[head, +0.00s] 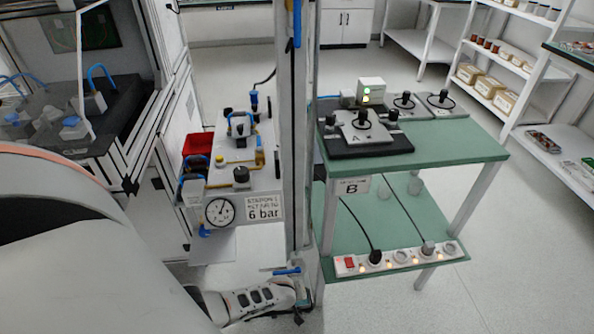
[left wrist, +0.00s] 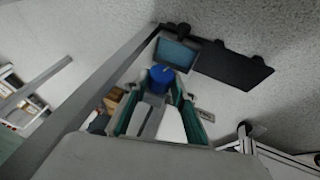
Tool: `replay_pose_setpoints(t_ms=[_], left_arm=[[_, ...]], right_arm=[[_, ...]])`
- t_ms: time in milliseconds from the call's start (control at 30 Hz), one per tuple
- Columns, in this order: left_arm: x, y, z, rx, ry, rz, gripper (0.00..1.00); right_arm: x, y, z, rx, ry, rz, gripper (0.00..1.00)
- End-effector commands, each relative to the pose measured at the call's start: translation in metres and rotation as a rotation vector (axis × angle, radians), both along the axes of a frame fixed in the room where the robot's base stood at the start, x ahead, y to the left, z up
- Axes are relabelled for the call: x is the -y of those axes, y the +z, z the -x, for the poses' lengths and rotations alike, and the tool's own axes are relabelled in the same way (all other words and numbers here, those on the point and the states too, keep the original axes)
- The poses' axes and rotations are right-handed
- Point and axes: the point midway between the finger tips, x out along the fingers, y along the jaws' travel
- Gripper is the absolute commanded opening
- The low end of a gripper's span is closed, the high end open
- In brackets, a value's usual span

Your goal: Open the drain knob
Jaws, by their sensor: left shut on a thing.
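A blue knob (left wrist: 163,77), which I take for the drain knob, shows in the left wrist view at the far end of my left gripper (left wrist: 158,100), between its green-lined fingers. The gripper is shut on it. In the head view my left arm comes in from the left and its wrist (head: 250,299) reaches low beside the grey post. The fingertips are small and dark there, and their hold is hard to see. A blue handle (head: 287,270) shows just above the wrist. My right gripper is in neither view.
The pneumatic station with a round gauge (head: 220,211) and a "6 bar" sign (head: 263,207) stands left of the grey post (head: 295,130). A green two-level table (head: 470,147) stands to the right. Open floor (head: 520,250) lies beyond it.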

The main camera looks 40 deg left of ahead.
Motion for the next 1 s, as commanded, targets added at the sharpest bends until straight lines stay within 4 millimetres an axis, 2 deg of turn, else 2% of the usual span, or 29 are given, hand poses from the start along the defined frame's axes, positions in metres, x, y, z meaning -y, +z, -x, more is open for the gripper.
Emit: replay_pose_setpoints(t_ms=[467, 933, 967, 1000], left_arm=[[-0.003, -0.009, 0.009, 0.210, -0.001, 0.184, 0.04], [-0.002, -0.003, 0.005, 0.255, 0.000, 0.220, 0.04], [-0.002, -0.003, 0.005, 0.255, 0.000, 0.220, 0.31], [-0.002, -0.003, 0.005, 0.255, 0.000, 0.220, 0.41]], right_arm=[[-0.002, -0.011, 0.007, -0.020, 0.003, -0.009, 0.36], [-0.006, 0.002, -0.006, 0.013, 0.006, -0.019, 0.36], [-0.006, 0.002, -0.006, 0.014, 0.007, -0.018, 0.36], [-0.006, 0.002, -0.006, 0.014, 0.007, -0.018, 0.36]])
